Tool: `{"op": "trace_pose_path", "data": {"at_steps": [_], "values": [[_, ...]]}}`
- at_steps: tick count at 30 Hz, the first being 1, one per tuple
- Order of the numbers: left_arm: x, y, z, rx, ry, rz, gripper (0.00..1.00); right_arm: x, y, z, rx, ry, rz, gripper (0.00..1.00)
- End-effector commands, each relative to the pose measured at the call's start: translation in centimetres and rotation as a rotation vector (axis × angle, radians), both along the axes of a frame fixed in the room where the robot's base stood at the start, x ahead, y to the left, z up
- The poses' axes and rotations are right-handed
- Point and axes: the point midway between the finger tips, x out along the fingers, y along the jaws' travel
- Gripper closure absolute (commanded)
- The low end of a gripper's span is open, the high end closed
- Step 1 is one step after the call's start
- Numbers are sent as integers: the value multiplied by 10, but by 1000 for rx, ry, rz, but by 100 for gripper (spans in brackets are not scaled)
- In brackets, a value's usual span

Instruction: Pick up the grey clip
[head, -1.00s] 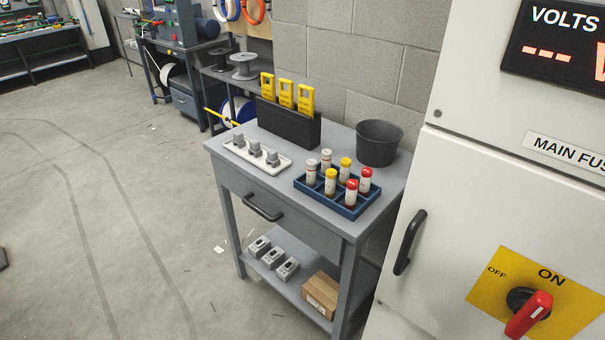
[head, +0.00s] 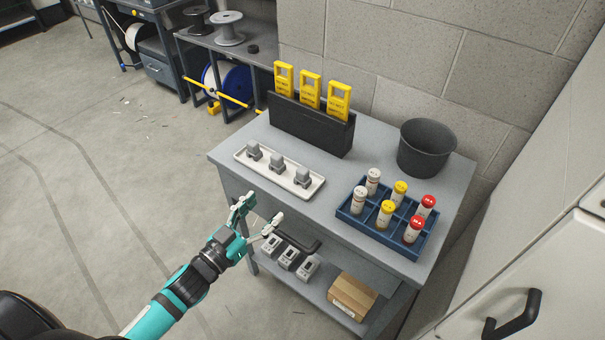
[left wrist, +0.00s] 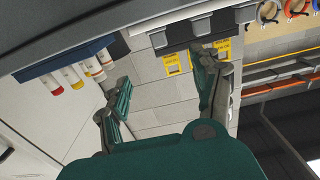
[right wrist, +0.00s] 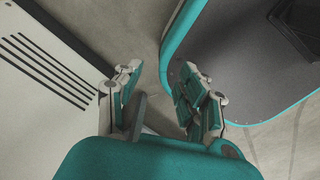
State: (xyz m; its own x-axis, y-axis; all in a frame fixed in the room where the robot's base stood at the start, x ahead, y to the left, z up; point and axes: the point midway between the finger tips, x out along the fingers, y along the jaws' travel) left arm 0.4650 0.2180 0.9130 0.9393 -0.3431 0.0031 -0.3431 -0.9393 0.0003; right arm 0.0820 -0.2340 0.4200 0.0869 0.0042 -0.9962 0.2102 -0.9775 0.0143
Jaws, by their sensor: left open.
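Three grey clips stand in a row on a white tray (head: 313,190) on top of the grey bench: a left one (head: 254,151), a middle one (head: 277,163) and a right one (head: 303,177). My left gripper (head: 259,211) is open and empty, in front of the bench and below the tray in the head view, apart from the clips. Its spread fingers also show in the left wrist view (left wrist: 163,78). My right gripper (right wrist: 160,75) is open and empty in the right wrist view, with no clip near it.
The bench (head: 350,172) also carries a black holder (head: 308,128) with yellow tags, a dark bucket (head: 426,150) and a blue crate (head: 385,238) of capped tubes. Several grey blocks (head: 289,257) and a cardboard box (head: 352,296) lie on the lower shelf.

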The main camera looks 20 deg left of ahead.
Motion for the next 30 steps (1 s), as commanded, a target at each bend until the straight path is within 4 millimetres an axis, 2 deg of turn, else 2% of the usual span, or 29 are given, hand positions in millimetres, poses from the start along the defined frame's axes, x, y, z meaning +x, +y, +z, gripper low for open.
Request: {"op": "trace_pose_path", "data": {"at_steps": [3,9,17,25,30], "values": [[28,-9,4,0,-3,1,35,-3,-5,8,-5,4,2,60],[64,-23,2,1,0,2,35,-2,-8,15,-9,2,2,60],[83,-30,0,1,1,2,35,2,-6,18,-6,-5,3,60],[119,-43,-5,1,0,3,35,3,3,28,3,-6,2,60],[129,-47,-6,1,2,1,35,4,6,29,8,-8,3,60]]}}
